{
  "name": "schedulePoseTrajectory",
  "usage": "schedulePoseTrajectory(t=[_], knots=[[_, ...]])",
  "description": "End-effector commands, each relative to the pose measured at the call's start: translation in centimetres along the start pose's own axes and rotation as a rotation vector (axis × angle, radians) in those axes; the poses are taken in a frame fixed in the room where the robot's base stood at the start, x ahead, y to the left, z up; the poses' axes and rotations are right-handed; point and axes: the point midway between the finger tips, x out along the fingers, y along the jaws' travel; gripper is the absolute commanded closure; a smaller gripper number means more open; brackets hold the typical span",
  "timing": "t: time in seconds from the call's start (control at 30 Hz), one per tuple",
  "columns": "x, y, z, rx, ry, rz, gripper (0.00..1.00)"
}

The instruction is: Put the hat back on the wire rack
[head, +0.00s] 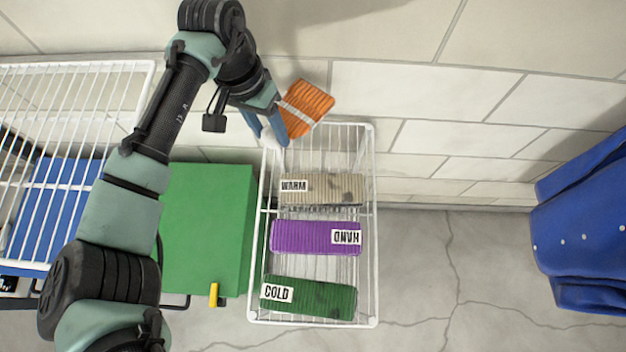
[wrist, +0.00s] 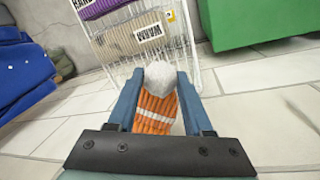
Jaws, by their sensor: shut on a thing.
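The hat (head: 306,106) is orange knit with a white stripe and a pale pompom. My gripper (head: 272,134) is shut on it, above the far end of the white wire rack (head: 373,225). In the wrist view the hat (wrist: 155,112) sits between the two blue fingers of my gripper (wrist: 160,80), with its pompom towards the rack (wrist: 196,45). The rack bears a beige knit piece labelled WARM (head: 330,190), a purple one labelled HAND (head: 300,237) and a green one labelled COLD (head: 318,299).
A green box (head: 207,230) stands left of the rack. Another white wire shelf (head: 75,68) is at the far left, with a blue thing (head: 50,205) below it. Blue cloth (head: 585,225) is at the right. A tiled wall is behind; floor right of the rack is clear.

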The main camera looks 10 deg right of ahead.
Motion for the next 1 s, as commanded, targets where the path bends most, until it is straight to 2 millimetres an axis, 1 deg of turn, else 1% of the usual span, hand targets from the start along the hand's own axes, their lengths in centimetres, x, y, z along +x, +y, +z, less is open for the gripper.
schedulePoseTrajectory(t=[0.03,0.23,0.4,0.5,0.6,0.73,0.77,1.0], knots=[[1.9,-0.8,-0.8,0.084,-0.017,-0.003,1.0],[3.6,-1.8,-3.2,0.427,-0.084,-0.004,1.0],[4.5,-1.6,-5.1,0.692,-0.135,-0.003,1.0],[4.8,-1.2,-5.9,0.811,-0.158,-0.002,1.0],[4.9,-0.9,-6.4,0.894,-0.174,-0.002,1.0],[5.2,-0.7,-6.7,0.945,-0.184,0.0,1.0],[5.5,-0.8,-6.7,0.95,-0.186,0.001,1.0],[9.6,-1.6,-6.6,0.952,-0.188,0.001,1.0]])
